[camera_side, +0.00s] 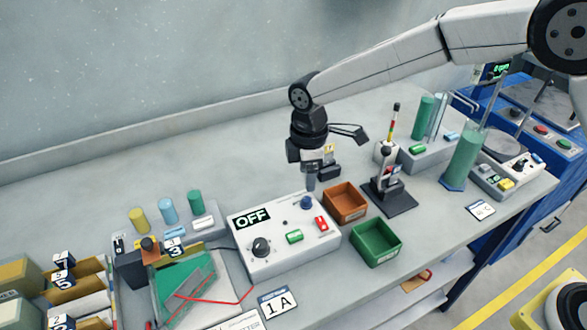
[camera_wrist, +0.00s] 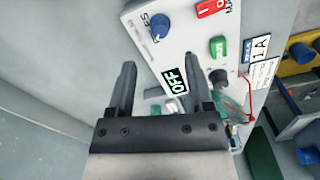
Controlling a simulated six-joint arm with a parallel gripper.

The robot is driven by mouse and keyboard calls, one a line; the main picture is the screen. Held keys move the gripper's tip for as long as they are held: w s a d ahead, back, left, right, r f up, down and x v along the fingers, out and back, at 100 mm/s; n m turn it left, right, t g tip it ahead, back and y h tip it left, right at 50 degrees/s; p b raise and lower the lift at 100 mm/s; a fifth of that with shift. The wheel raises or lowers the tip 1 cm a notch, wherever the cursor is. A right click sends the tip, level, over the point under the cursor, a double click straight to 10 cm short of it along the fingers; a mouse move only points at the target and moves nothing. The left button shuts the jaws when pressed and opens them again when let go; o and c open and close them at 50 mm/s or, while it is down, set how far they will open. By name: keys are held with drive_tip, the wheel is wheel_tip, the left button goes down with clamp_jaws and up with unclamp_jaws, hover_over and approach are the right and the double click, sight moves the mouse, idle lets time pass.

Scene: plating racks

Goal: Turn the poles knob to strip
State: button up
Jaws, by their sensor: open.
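The white control box (camera_side: 278,262) sits on the bench with a display reading OFF. A blue knob (camera_side: 306,202) stands near its back right corner. In the wrist view the blue knob (camera_wrist: 160,26) is near the top, beside lettering of which only "ES" reads clearly; its pointer direction is too small to tell. My gripper (camera_side: 311,184) points down just above and behind the blue knob in the side view. In the wrist view its fingers (camera_wrist: 160,78) are apart and empty, with the knob beyond them. Contact with the knob is not visible.
The box also carries a black knob (camera_side: 261,247), a green switch (camera_side: 294,237) and a red switch (camera_side: 321,223). An orange-brown bin (camera_side: 347,203) and a green bin (camera_side: 375,243) stand to its right. Bare bench lies behind the box.

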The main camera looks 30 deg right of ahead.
sight(306, 199)
drive_tip(key=shift+f, duration=3.5)
drive_tip(key=shift+c, duration=0.2)
clamp_jaws()
